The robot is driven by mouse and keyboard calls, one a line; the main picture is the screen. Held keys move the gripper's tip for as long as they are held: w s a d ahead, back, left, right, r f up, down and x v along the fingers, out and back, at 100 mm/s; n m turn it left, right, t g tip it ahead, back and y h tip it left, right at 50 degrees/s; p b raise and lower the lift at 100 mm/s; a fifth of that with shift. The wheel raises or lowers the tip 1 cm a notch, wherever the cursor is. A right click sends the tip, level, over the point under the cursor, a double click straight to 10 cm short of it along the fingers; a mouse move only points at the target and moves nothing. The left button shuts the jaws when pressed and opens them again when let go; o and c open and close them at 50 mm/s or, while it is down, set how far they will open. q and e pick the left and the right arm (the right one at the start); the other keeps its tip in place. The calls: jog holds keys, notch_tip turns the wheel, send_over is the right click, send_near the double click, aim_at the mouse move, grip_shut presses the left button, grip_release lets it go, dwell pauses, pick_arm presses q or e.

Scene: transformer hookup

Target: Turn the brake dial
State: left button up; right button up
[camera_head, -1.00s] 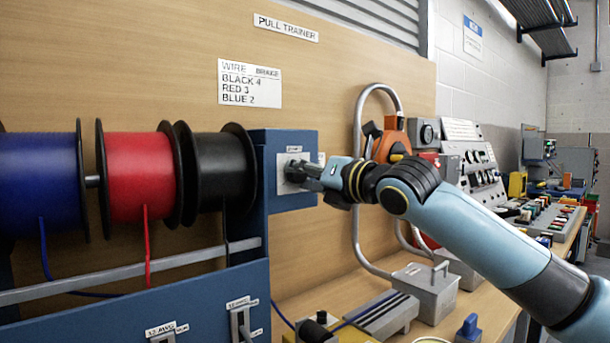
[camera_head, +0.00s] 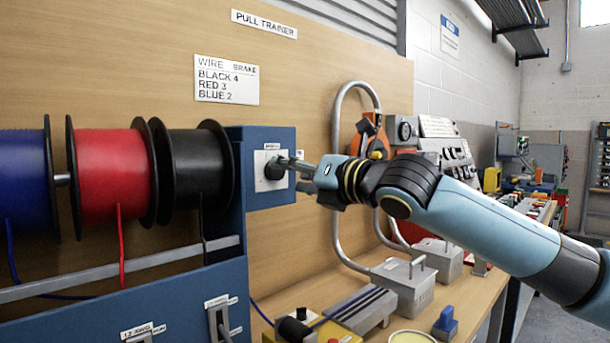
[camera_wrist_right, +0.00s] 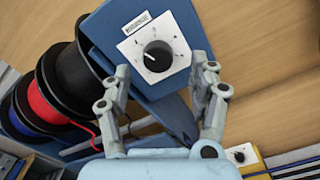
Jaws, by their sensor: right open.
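The brake dial is a black round knob (camera_head: 275,168) on a white plate on the blue box beside the wire spools. In the right wrist view the knob (camera_wrist_right: 157,57) shows with a white pointer mark on its left side; the numbers around it are too small to read surely. My right gripper (camera_head: 298,170) is level with the dial, just to its right in the head view. In the right wrist view its open fingers (camera_wrist_right: 160,68) stand apart either side of the dial, with nothing held. The knob looks free of the fingers. My left gripper is not in view.
Blue (camera_head: 22,185), red (camera_head: 112,175) and black (camera_head: 195,165) wire spools stand left of the dial. A wall sign (camera_head: 227,79) lists black 4, red 3, blue 2. A bent grey tube (camera_head: 338,190) and a grey lidded box (camera_head: 405,285) stand to the right.

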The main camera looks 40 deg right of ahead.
jog(key=s, duration=0.4)
jog(key=shift+d, duration=0.1)
dwell(0.6)
